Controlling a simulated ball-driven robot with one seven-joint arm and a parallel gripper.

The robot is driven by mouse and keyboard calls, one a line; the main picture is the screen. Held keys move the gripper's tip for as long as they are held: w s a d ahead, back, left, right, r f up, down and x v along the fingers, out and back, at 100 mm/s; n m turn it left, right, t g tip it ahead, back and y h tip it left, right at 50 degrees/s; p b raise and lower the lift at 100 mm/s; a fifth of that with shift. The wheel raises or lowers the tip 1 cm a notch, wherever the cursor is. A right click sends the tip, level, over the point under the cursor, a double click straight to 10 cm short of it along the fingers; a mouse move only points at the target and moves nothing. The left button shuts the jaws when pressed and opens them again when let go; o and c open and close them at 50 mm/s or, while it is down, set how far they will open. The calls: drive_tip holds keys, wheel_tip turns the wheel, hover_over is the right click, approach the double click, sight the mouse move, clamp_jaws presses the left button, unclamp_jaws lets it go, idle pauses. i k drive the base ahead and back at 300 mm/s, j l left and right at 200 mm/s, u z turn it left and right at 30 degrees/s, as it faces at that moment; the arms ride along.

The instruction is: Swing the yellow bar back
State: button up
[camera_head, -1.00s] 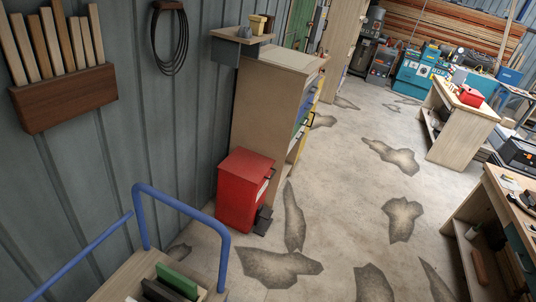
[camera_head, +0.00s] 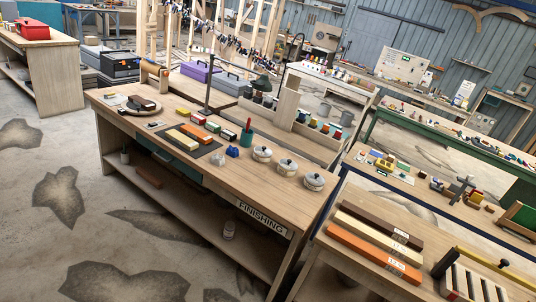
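A yellow bar (camera_head: 482,259) shows at the lower right edge, on a bench. It runs slantwise over a rack of pale and dark slats (camera_head: 470,284), with a black knob close beside it. Its right end is cut off by the frame, and I cannot tell how it is hinged. My gripper is not in view.
Dark, tan and orange boards (camera_head: 375,250) lie on the same bench, left of the bar. A long wooden bench (camera_head: 225,190) marked FINISHING holds lidded pots and colored blocks. Open concrete floor (camera_head: 90,215) lies at the left.

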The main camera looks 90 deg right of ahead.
sight(499, 269)
drive_tip(key=k+z, duration=0.15)
drive_tip(key=z, duration=4.05)
drive_tip(key=i+j+z, duration=0.1)
drive_tip(key=i, duration=1.1)
